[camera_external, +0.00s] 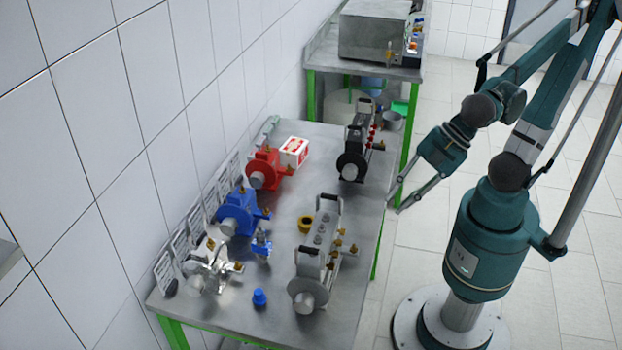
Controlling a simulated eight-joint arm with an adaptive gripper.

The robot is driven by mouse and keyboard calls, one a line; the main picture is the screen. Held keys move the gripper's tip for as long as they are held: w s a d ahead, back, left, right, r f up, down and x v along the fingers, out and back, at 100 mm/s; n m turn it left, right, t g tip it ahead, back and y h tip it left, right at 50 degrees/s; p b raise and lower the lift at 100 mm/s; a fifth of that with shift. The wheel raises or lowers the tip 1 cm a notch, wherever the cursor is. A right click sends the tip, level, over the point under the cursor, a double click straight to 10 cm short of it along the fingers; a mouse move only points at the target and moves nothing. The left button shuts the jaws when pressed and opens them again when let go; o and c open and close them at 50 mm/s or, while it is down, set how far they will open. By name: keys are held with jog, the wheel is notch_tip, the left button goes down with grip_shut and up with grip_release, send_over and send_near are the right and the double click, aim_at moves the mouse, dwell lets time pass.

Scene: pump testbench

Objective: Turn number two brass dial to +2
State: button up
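Several small brass dials or fittings (353,249) stick out from the right side of the silver-grey pump unit (304,288) at the table's front right. Other brass parts show on the red pump (264,170), the blue pump (240,212) and the silver pump (208,268). No dial number or scale can be read, so I cannot tell which dial is number two. My gripper (396,204) is open and empty. It hangs in front of the table's right edge in the picture, apart from the dials, with its fingers pointing down and left.
The units stand on a steel table (225,312) with green legs. A tiled wall is at left. A metal box (372,35) stands on the far table.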

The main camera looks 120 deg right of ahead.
jog(key=w+a+n+t+h, duration=0.3)
jog(key=w+n+h, duration=0.4)
jog(key=w+n, duration=0.8)
jog(key=a+r+n+t+h, duration=0.3)
jog(key=a+n, duration=0.4)
jog(key=n, duration=0.1)
send_near(334, 254)
jog(key=shift+s+d+f, duration=0.25)
jog(key=shift+f, duration=0.3)
jog(key=shift+d, duration=0.1)
jog(key=x, duration=0.7)
jog(key=shift+w+d+r+b, duration=0.15)
jog(key=shift+w+b, duration=0.1)
jog(key=shift+b, duration=0.2)
dwell(0.3)
